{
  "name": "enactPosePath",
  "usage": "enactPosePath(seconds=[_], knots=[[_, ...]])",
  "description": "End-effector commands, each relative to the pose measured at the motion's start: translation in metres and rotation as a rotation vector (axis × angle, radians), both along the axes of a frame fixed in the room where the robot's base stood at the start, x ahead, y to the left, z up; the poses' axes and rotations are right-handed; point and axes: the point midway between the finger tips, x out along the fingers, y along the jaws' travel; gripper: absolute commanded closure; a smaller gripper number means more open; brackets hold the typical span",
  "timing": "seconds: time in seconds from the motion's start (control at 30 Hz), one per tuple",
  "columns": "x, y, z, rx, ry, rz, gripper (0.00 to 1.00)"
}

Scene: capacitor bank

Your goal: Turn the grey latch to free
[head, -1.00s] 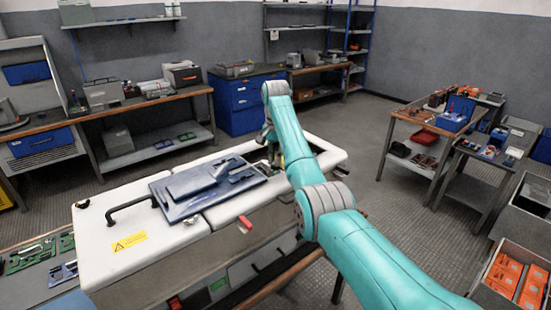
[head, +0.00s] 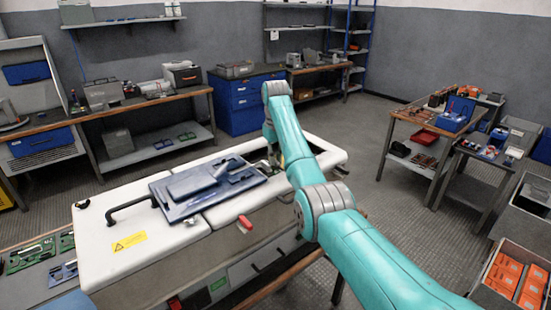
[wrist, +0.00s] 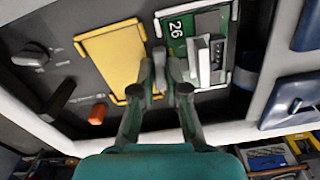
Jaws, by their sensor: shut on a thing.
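The grey latch (wrist: 159,63) stands between a yellow plate (wrist: 114,58) and a green board marked 26 (wrist: 185,48) in the wrist view. My gripper (wrist: 161,74) has its two fingers on either side of the latch and is shut on it. The fingers hide part of the latch, so its exact angle is hard to tell. In the head view my arm reaches into the open far right part of the white cabinet (head: 120,265). The gripper is mostly hidden there behind the arm, and the latch does not show.
A dark knob (wrist: 30,55) and an orange-red part (wrist: 97,113) lie left of the yellow plate. A blue-grey panel (head: 205,188) with a handle lies on the cabinet top. A red handle (head: 244,222) is on the cabinet's front edge. Benches stand around, with clear floor between.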

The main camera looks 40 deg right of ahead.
Motion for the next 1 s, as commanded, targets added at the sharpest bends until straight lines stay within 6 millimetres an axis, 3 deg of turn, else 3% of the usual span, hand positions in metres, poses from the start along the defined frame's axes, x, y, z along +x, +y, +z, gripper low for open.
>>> enactPosePath(seconds=[0.4,0.97,1.0], knots=[[0.0000,0.0000,-0.0006,0.000,0.000,0.199,1.00],[0.0000,0.0001,-0.0007,0.000,0.000,0.232,1.00],[0.0000,0.0001,-0.0007,0.000,0.000,0.232,0.84]])
